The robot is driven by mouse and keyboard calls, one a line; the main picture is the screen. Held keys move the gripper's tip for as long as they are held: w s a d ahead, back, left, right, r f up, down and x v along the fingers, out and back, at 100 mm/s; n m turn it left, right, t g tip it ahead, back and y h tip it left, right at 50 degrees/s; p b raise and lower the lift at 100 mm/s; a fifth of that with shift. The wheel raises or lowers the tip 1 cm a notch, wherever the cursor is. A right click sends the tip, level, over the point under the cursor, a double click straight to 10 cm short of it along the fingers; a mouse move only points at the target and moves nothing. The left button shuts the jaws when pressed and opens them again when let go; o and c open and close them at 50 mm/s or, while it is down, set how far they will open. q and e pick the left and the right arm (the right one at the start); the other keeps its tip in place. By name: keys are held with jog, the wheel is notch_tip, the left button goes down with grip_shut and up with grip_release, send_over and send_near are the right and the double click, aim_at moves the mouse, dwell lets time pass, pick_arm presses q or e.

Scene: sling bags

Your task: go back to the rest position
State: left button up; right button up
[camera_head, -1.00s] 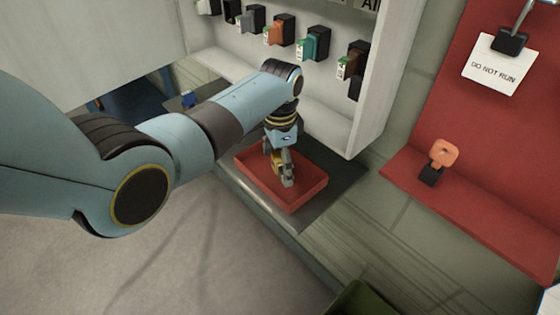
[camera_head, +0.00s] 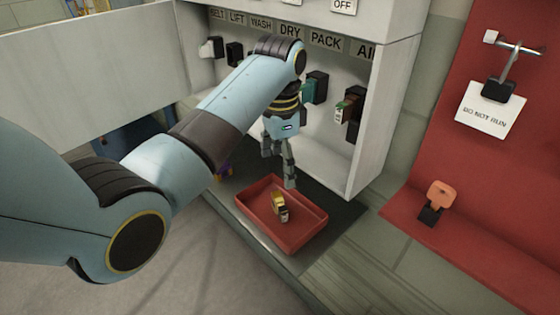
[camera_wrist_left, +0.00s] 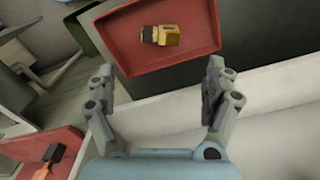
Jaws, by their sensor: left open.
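My left gripper (camera_head: 279,170) hangs open and empty above the red tray (camera_head: 262,237) in the head view. In the left wrist view its two fingers (camera_wrist_left: 163,95) are spread apart with nothing between them. A small yellow and black piece (camera_head: 280,207) lies in the red tray, below the fingers and clear of them. The piece also shows in the left wrist view (camera_wrist_left: 167,36), beyond the fingertips. My right gripper is in neither view.
An open white cabinet (camera_head: 375,150) with labelled switches stands behind my arm, its door (camera_head: 90,70) swung out left. At right, a red panel (camera_head: 480,170) carries a "DO NOT RUN" tag (camera_head: 490,110) and an orange-handled key (camera_head: 438,200). Floor is bare at front left.

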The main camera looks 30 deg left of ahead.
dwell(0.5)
pick_arm(q)
jog(key=s+a+f+n+t, duration=0.1)
jog(key=s+f+n, duration=0.2)
jog(key=s, duration=0.8)
jog(key=s+r+n+t, duration=0.1)
jog(key=s+r+n, duration=0.15)
jog(key=s, duration=0.55)
jog(key=s+r+n+t, duration=0.1)
jog(key=s+r+t, duration=0.1)
jog(key=s+r, duration=0.35)
jog(key=s+a+f+g+y+b, duration=0.2)
jog(key=f+b, duration=0.8)
jog(key=f, duration=3)
jog(key=s+a+f+g+h+b, duration=0.1)
jog(key=s+f+b, duration=0.6)
jog(key=s+f, duration=1.3)
jog(key=shift+s+a+f+n, duration=0.3)
jog(key=shift+f+n, duration=0.15)
jog(key=shift+f, duration=0.5)
